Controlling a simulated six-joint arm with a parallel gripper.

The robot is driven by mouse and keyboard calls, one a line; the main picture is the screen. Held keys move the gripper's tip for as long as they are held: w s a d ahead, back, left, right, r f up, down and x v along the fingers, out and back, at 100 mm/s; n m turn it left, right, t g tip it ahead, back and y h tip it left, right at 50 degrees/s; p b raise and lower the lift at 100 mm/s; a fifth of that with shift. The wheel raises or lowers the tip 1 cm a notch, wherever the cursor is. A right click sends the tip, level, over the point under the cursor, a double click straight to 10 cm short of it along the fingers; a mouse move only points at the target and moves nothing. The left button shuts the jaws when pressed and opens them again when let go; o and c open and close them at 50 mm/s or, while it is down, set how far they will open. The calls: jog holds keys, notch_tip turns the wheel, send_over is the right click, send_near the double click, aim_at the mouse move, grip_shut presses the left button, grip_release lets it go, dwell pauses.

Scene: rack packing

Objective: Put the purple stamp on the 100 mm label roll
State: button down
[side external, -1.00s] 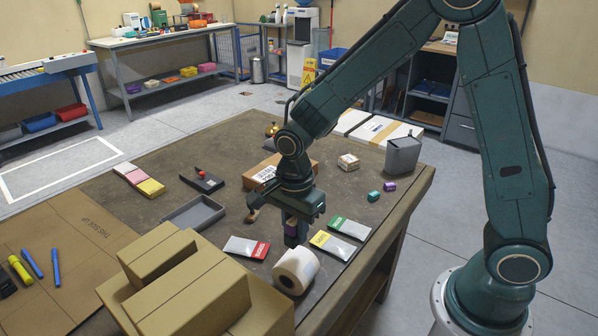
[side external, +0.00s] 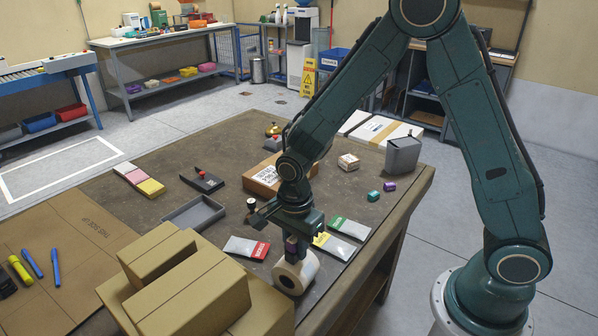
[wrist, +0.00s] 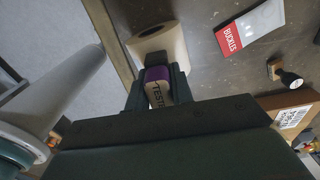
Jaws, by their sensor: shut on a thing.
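The purple stamp (wrist: 157,75) is between the fingers of my gripper (wrist: 156,92) in the wrist view, with a pale face lettered "TESTE…" towards the camera. My gripper (side external: 292,258) is shut on it, and in the side view the fingers mostly hide it. The white label roll (side external: 301,272) lies on its side near the table's front edge, its core hole facing front left. In the wrist view the roll (wrist: 163,44) shows just beyond the fingertips. The fingers overlap the roll's upper edge in the side view; I cannot tell whether the stamp touches it.
A red-labelled packet (side external: 246,247) lies left of the roll, with yellow (side external: 333,245) and green (side external: 349,228) ones to the right. Cardboard boxes (side external: 190,290) stand close at the front left. A black-handled stamp (side external: 251,206) and a grey tray (side external: 194,214) are farther back.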

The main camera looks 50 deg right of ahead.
jog(key=shift+f, duration=0.1)
jog(key=c, duration=1.2)
grip_release()
notch_tip(320, 180, up, 12)
jog(key=shift+r, duration=0.1)
jog(key=shift+r, duration=0.1)
